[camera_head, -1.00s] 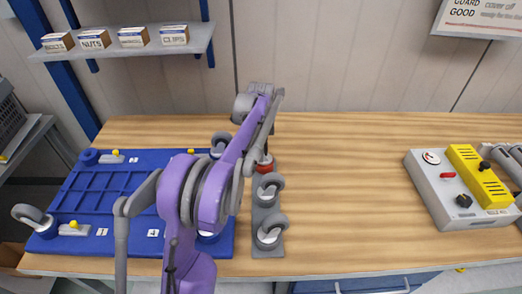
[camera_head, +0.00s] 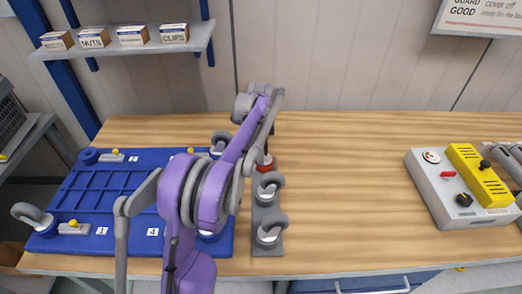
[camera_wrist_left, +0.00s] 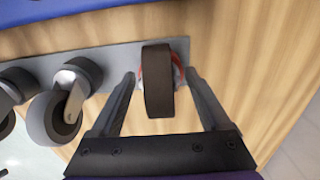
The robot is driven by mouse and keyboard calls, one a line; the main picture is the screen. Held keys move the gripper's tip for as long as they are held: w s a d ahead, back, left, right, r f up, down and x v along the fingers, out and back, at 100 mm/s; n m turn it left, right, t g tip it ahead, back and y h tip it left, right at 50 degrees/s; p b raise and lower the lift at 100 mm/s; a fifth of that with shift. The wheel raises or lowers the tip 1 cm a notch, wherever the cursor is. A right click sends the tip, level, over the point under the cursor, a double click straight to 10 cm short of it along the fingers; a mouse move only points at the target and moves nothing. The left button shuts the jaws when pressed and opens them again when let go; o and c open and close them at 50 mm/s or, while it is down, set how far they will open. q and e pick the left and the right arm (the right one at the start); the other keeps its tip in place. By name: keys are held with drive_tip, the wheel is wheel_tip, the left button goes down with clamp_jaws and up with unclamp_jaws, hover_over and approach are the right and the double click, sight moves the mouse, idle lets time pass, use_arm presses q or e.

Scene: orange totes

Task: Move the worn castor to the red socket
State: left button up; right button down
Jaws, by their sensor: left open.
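A castor with a dark wheel (camera_wrist_left: 158,82) stands over the red socket (camera_wrist_left: 173,72) on a grey strip (camera_wrist_left: 118,58) in the left wrist view; whether it is fully seated is hidden. My left gripper (camera_wrist_left: 167,88) is open, one finger on each side of this wheel, with gaps visible. In the head view the red socket (camera_head: 265,163) shows at the far end of the strip, while my purple arm hides most of the gripper and castor. Two other grey castors (camera_head: 269,186) (camera_head: 270,230) stand on the strip nearer the front.
A blue tray (camera_head: 110,185) with yellow-knobbed clamps lies left of the strip, with castors at its far-right corner (camera_head: 220,142) and front-left corner (camera_head: 33,216). A grey and yellow control box (camera_head: 465,187) stands at right. The wooden table (camera_head: 345,190) between is clear.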

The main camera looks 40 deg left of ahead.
use_arm(q)
wheel_tip(320, 180, up, 11)
drive_tip(key=shift+f+p, duration=0.1)
drive_tip(key=shift+p, duration=0.25)
use_arm(e)
drive_tip(key=shift+w+r, duration=0.15)
drive_tip(key=shift+r, duration=0.3)
